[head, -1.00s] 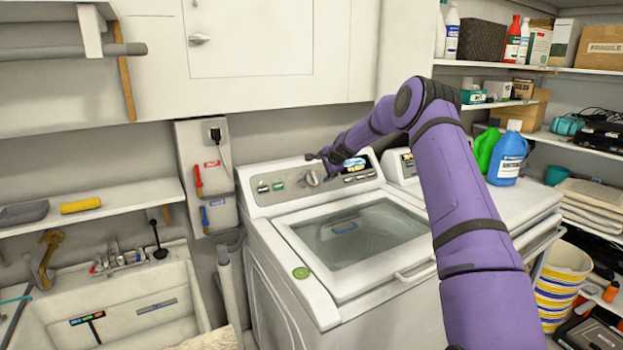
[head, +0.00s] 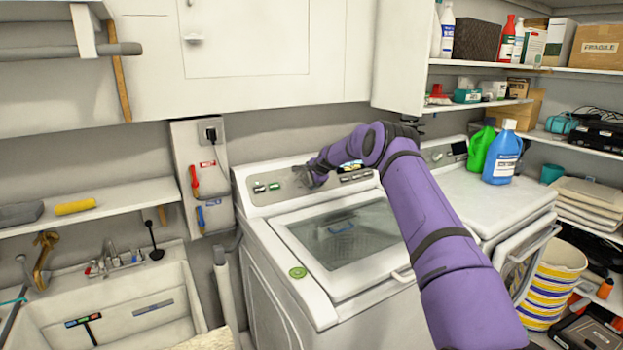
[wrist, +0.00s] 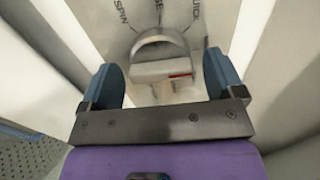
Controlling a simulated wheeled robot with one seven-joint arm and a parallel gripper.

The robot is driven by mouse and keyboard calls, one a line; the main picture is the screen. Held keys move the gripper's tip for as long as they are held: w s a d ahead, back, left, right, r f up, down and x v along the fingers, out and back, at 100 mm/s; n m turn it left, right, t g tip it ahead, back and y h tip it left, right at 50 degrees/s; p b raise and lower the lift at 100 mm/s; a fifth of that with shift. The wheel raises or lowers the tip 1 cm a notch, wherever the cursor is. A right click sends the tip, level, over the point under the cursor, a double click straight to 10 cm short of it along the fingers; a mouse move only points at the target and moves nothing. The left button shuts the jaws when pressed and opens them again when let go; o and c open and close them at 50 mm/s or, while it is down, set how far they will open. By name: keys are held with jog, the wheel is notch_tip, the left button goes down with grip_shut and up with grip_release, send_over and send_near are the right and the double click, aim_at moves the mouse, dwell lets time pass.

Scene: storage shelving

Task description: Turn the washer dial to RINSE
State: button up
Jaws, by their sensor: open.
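The washer (head: 283,268) stands in the middle of the head view, with its control panel (head: 262,201) at the back. In the wrist view the grey round dial (wrist: 160,50) has a raised grip bar with a red mark on its right end. "SPIN" and the partly cut-off "SE" and "QUIC" are printed above it. My gripper (wrist: 162,82) is open, one blue finger on each side of the dial's lower part, with gaps visible. In the head view my gripper (head: 309,177) is at the panel and mostly hides the dial.
A dryer (head: 478,195) stands right of the washer, with a green bottle (head: 480,150) and a blue bottle (head: 503,155) on top. White cabinets (head: 250,50) hang above the panel. A sink (head: 120,300) is at left.

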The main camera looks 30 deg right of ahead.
jog(key=c, duration=0.9)
jog(key=shift+n, duration=0.3)
jog(key=n, duration=0.3)
jog(key=shift+n, duration=0.3)
jog(key=n, duration=0.3)
jog(key=shift+n, duration=0.4)
jog(key=n, duration=0.4)
jog(key=shift+n, duration=1.8)
